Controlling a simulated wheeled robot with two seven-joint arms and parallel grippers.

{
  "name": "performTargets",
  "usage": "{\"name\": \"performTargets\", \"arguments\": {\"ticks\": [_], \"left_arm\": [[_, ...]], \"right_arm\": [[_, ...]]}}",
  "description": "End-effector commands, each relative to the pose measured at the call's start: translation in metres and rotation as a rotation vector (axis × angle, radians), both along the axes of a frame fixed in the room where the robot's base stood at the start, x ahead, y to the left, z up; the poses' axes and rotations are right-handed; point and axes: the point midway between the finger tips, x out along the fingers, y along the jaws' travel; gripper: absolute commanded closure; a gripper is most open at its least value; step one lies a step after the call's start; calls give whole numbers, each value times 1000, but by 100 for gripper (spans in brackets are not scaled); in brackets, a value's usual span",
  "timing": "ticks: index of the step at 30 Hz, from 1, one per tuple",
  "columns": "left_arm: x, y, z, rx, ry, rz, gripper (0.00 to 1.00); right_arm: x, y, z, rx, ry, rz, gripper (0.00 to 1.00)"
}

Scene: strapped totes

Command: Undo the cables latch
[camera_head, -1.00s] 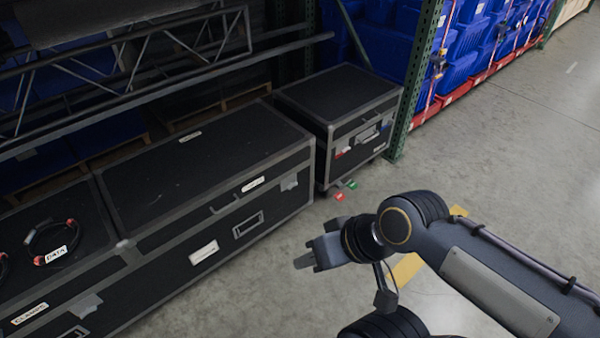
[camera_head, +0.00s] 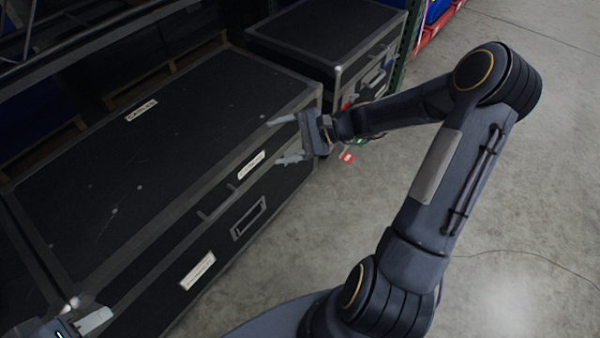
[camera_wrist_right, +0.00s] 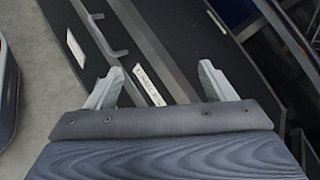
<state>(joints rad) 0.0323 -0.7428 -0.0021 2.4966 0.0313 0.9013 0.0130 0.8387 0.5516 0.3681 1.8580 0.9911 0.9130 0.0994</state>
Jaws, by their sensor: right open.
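A long black case (camera_head: 150,170) with grey edges fills the middle of the head view, its lid down. A white label (camera_head: 251,165) sits on its front near the lid seam; I cannot read its print. My right gripper (camera_head: 274,141) is open and empty at the case's right front corner, its fingers pointing left over the lid edge. In the right wrist view the label (camera_wrist_right: 148,85) shows between the spread fingers (camera_wrist_right: 160,86). The latch beside that label is not clear in either view; my gripper covers that spot. My left gripper (camera_head: 82,323) shows only partly at the bottom left.
A smaller black case (camera_head: 325,40) stands behind, at the upper right. A recessed handle (camera_head: 249,218) and a lower label (camera_head: 197,270) are on the long case's front. Red and green tags (camera_head: 347,157) lie near the gripper.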

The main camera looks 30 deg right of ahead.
Motion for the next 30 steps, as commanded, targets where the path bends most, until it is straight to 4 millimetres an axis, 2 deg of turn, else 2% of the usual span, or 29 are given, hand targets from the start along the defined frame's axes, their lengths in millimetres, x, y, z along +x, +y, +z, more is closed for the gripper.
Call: {"name": "performTargets", "arguments": {"ticks": [1, 3, 6, 9, 12, 17, 30], "left_arm": [[0, 0, -38, 0, 0, 0, 64], [0, 0, -60, 0, 0, 0, 64], [0, 0, -86, 0, 0, 0, 64], [0, 0, -103, 0, 0, 0, 64], [0, 0, -112, 0, 0, 0, 64], [0, 0, -118, 0, 0, 0, 64], [0, 0, -139, 0, 0, 0, 64]], "right_arm": [[15, -20, -62, 118, 44, -102, 24], [34, -47, -109, 268, 84, -240, 24], [49, -86, -171, 458, 127, -423, 24], [55, -119, -218, 603, 154, -570, 24], [56, -141, -247, 694, 167, -667, 24], [61, -152, -263, 749, 174, -724, 24], [119, -127, -263, 746, 175, -722, 24]]}}
